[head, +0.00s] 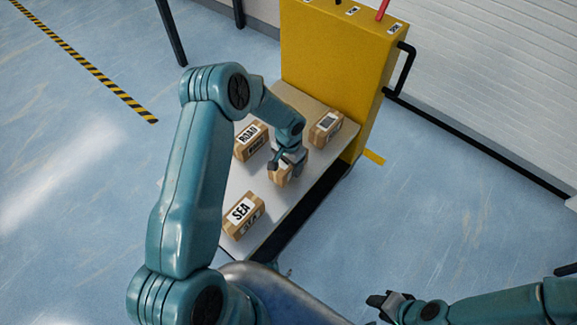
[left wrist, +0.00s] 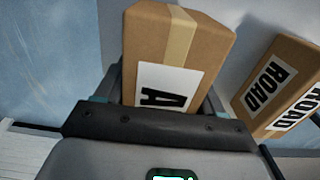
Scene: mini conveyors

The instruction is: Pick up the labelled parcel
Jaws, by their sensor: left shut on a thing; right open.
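My left gripper (head: 290,161) is shut on a brown cardboard parcel (head: 281,174) over the grey platform (head: 291,199). In the left wrist view this parcel (left wrist: 172,42) sits between the fingers, with tape along it and a white label partly covered, showing a letter like "A". I cannot tell whether it touches the platform. A parcel labelled "ROAD" (head: 251,140) stands left of the gripper and also shows in the left wrist view (left wrist: 280,85). A parcel labelled "SEA" (head: 242,215) stands nearer. My right gripper (head: 384,304) is open and empty over the floor.
Another parcel (head: 326,128) with a dark-marked label stands at the platform's far right. A yellow upright cabinet (head: 335,70) with a black handle (head: 404,68) rises behind the platform. A yellow-black stripe (head: 88,66) crosses the floor at left. Floor to the right is clear.

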